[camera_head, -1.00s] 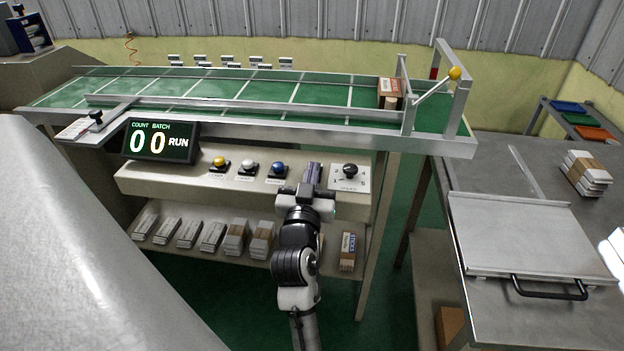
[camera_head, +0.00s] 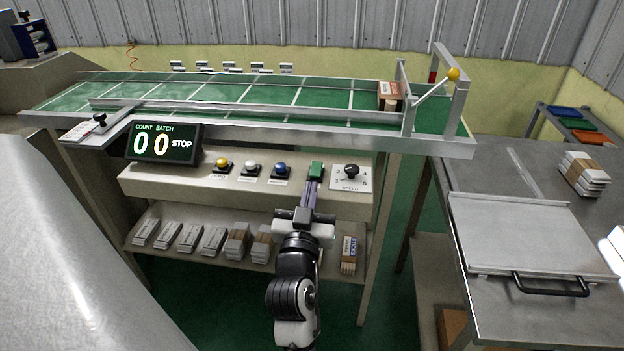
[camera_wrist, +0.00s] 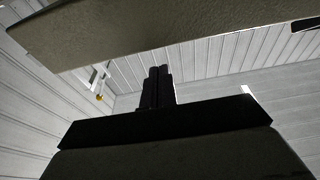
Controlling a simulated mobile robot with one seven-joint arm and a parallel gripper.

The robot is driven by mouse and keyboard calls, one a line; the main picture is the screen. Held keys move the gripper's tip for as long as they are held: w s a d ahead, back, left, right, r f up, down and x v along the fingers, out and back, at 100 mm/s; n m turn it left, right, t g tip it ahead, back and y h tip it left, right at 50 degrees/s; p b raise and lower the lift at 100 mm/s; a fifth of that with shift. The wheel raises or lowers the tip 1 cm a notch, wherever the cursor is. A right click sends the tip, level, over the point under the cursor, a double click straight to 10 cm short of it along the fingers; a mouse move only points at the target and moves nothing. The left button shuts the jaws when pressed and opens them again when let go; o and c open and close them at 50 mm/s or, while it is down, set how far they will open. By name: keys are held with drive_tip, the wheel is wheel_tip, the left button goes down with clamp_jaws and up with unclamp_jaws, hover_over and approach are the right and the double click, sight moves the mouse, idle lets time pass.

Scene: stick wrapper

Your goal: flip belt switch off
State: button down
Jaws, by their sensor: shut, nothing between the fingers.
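Whether the fingertips touch the switch cannot be told. The count display (camera_head: 163,143) reads 00 and STOP. In the wrist view my shut fingers (camera_wrist: 157,76) point forward below a beige panel edge (camera_wrist: 160,32); the switch is not visible there.
The green conveyor (camera_head: 230,93) runs behind; a shelf (camera_head: 200,252) with wrapped packs lies below.

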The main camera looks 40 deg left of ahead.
drive_tip(key=shift+s+d+f+b, duration=0.25)
drive_tip(key=shift+s+d+f, duration=0.15)
drive_tip(key=shift+s, duration=0.3)
drive_tip(key=shift+s+d+f+b, duration=0.2)
drive_tip(key=shift+s+d+f, duration=0.15)
drive_tip(key=shift+s, duration=0.3)
drive_tip(key=shift+r, duration=0.1)
